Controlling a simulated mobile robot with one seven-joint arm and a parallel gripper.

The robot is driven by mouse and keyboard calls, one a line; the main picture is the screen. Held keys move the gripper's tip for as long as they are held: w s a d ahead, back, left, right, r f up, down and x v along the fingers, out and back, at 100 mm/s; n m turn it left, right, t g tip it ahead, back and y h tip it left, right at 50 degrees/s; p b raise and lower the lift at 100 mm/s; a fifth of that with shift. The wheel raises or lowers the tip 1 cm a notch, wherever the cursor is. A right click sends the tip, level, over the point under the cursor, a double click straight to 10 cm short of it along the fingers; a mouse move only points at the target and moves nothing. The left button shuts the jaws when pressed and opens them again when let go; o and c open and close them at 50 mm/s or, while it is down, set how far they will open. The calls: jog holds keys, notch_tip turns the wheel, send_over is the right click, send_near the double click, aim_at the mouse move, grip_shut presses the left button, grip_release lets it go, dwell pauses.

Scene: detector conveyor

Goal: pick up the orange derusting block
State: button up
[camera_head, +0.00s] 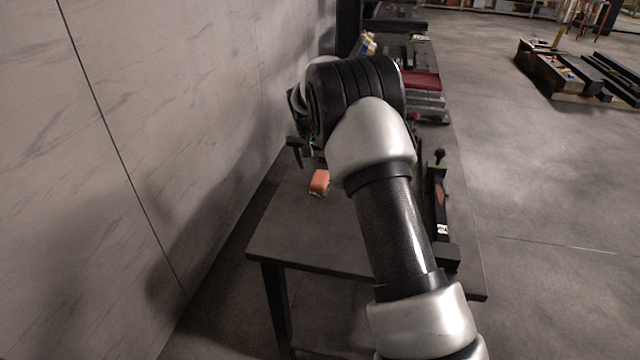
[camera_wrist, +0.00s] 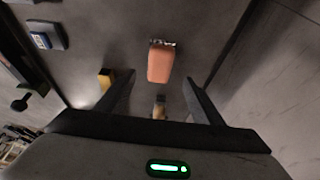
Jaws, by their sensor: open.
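The orange derusting block (camera_head: 319,182) lies on the dark table (camera_head: 300,232), left of my arm in the head view. In the wrist view the orange block (camera_wrist: 160,64) lies beyond my fingertips, roughly in line with the gap between them. My gripper (camera_wrist: 162,84) is open, with nothing between its fingers. In the head view my gripper is mostly hidden behind my arm, with a dark part of it showing just above the block.
A black tool (camera_head: 439,200) stands along the table's right side. A red item (camera_head: 426,81) and grey pieces lie farther back. A small yellow object (camera_wrist: 105,77) is left of my fingers in the wrist view. A wall (camera_head: 150,130) runs close on the left.

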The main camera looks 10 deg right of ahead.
aim_at(320, 178)
jog(key=x, duration=0.8)
jog(key=shift+f, duration=0.15)
jog(key=c, duration=1.1)
notch_tip(320, 178, up, 10)
